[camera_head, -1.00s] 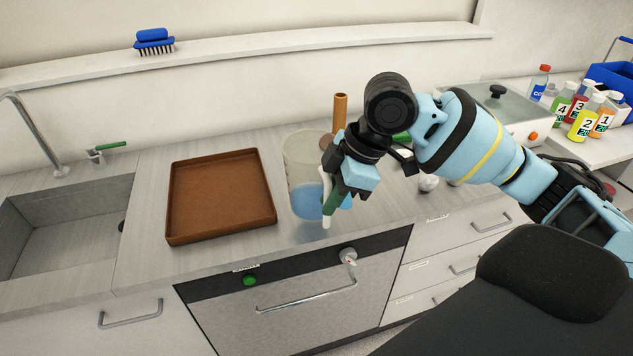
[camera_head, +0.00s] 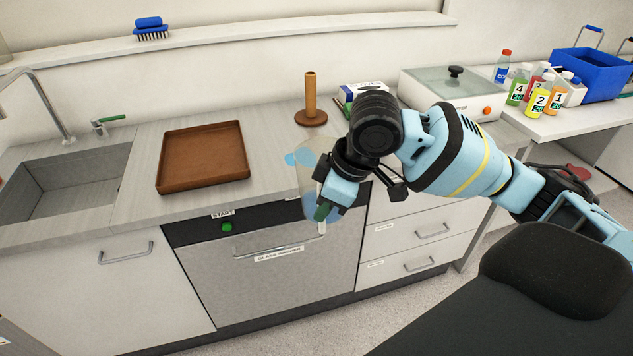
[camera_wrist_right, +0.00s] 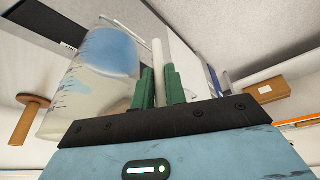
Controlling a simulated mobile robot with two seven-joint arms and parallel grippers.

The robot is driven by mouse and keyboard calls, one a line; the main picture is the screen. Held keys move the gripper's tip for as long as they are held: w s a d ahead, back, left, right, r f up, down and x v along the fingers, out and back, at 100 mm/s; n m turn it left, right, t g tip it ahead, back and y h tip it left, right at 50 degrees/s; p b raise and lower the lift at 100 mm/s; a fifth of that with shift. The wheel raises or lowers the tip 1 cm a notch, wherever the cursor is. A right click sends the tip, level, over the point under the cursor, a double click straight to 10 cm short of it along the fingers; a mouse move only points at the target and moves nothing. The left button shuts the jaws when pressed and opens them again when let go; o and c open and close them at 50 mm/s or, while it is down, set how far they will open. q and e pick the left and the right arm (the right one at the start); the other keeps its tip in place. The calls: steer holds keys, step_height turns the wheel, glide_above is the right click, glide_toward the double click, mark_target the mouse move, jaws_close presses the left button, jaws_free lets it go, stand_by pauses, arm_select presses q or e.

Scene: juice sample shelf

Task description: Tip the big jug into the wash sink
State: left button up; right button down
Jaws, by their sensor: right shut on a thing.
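The big jug (camera_head: 306,178) is clear, with blue liquid in it, and is partly hidden behind my right gripper (camera_head: 323,211) in the head view. The gripper is shut on the jug's white handle and holds it off the counter, in front of the counter's edge. In the right wrist view, the green fingers (camera_wrist_right: 158,86) close on the handle, with the marked jug (camera_wrist_right: 88,95) beside them. The wash sink (camera_head: 105,160) is a grey basin at the far left, well away from the jug. My left gripper is out of view.
A brown tray (camera_head: 203,181) lies on the counter between the sink and the jug. A tap (camera_head: 50,105) rises behind the sink. A brown post on a round base (camera_head: 310,117) stands at the back. Bottles (camera_head: 540,99) and a blue crate (camera_head: 592,75) are far right.

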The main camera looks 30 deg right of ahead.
steer(key=shift+w+a+f+m+t+h, duration=0.25)
steer(key=shift+a+f+m+h, duration=0.25)
steer(key=shift+m, duration=1.05)
steer(key=shift+w+a+f+m+t+h, duration=0.2)
steer(key=shift+a+f+m+h, duration=0.25)
steer(key=shift+m, duration=1.05)
steer(key=shift+w+a+f+m+t+h, duration=0.3)
steer(key=shift+a+m+h, duration=0.35)
steer(key=shift+m, duration=0.9)
steer(key=shift+s+a, duration=0.1)
